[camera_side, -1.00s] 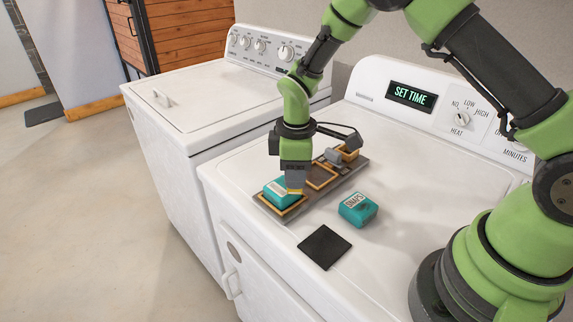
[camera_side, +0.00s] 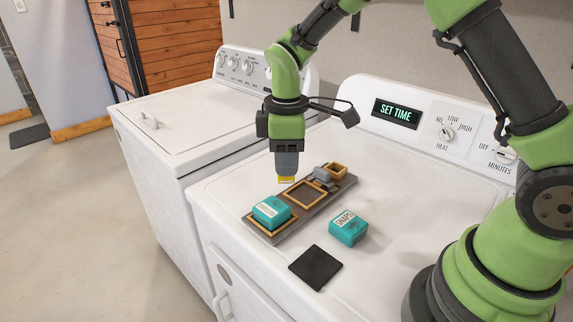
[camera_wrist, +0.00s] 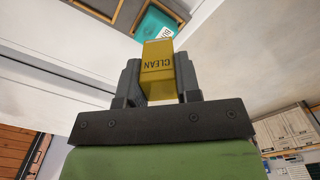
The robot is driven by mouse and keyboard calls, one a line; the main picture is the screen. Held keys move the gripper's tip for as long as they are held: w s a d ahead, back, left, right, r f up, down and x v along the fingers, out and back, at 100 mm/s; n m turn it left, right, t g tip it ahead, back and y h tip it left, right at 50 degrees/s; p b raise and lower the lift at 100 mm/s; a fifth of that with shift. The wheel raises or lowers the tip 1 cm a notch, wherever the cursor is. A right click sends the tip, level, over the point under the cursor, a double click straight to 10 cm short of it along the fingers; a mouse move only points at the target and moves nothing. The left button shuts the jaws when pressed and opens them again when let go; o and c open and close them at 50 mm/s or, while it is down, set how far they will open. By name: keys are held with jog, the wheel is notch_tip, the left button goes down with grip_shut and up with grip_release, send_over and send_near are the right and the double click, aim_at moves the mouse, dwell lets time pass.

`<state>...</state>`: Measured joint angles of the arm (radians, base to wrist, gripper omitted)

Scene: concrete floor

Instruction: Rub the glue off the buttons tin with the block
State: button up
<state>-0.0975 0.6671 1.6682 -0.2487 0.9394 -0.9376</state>
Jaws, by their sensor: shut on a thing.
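My gripper (camera_side: 287,174) is shut on a yellow block (camera_side: 286,180), which is marked CLEAN in the wrist view (camera_wrist: 158,72). It holds the block in the air, above and behind a teal tin (camera_side: 270,217) and apart from it. This tin sits in the front frame of a grey tray (camera_side: 265,235). Its white label is too small to read surely in the side view; the wrist view shows only part of the tin (camera_wrist: 150,22). I cannot make out any glue on it. A second teal tin, labelled SNAPS (camera_side: 348,233), stands right of the tray on the white machine top.
The tray also has an empty middle frame (camera_side: 305,194), a grey fixture (camera_side: 322,175) and a small wooden box (camera_side: 338,171) at its far end. A black square mat (camera_side: 315,267) lies in front. The machine's control panel (camera_side: 430,120) rises behind.

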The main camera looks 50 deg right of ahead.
jog(key=shift+f, duration=0.15)
dwell(0.5)
jog(key=shift+f, duration=3.7)
jog(key=shift+w+r, duration=0.1)
jog(key=shift+w, duration=0.65)
jog(key=shift+w+f, duration=0.15)
jog(key=shift+w, duration=0.4)
jog(key=shift+w+f, duration=0.15)
jog(key=shift+w, duration=1.7)
jog(key=shift+s, duration=2.95)
jog(key=shift+s+r, duration=0.2)
jog(key=shift+r, duration=3.85)
